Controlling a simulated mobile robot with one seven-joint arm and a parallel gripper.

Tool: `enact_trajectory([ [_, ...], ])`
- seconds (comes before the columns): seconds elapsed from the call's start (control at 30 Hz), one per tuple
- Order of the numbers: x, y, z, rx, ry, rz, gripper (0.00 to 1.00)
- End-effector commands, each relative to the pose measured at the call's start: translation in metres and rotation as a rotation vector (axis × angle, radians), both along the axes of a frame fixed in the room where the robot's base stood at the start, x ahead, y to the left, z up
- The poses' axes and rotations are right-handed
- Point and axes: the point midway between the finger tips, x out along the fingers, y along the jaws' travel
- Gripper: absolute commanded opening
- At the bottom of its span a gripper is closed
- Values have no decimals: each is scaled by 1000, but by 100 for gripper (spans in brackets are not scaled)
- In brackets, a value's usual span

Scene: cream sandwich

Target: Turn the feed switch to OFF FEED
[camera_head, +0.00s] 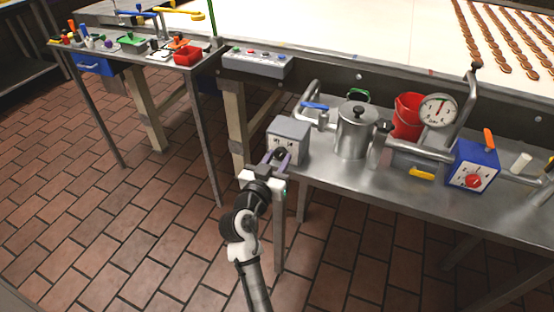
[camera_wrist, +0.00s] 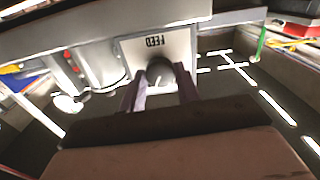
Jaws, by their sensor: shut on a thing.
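The feed switch is a grey box (camera_head: 289,133) at the left end of the steel table, with a dark round knob (camera_head: 281,153) on its front. In the wrist view its pale plate (camera_wrist: 178,42) carries the word FEED, upside down in the picture, above the dark knob (camera_wrist: 158,72). My gripper (camera_head: 275,158) has its fingers on either side of the knob and is shut on it; it also shows in the wrist view (camera_wrist: 160,88). The fingers hide part of the plate, and I cannot read which position the knob points to.
Right of the switch stand a steel pot (camera_head: 353,135), a red bucket (camera_head: 406,118), a round gauge (camera_head: 438,110) and a blue box (camera_head: 474,165) with a red knob. A grey button panel (camera_head: 256,63) is behind. The tiled floor (camera_head: 110,220) at left is clear.

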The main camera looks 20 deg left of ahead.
Motion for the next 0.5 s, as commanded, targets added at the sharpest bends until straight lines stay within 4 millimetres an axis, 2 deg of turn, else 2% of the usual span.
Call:
enact_trajectory([
  [0.5,0,-1,1,-430,17,-1,9],
])
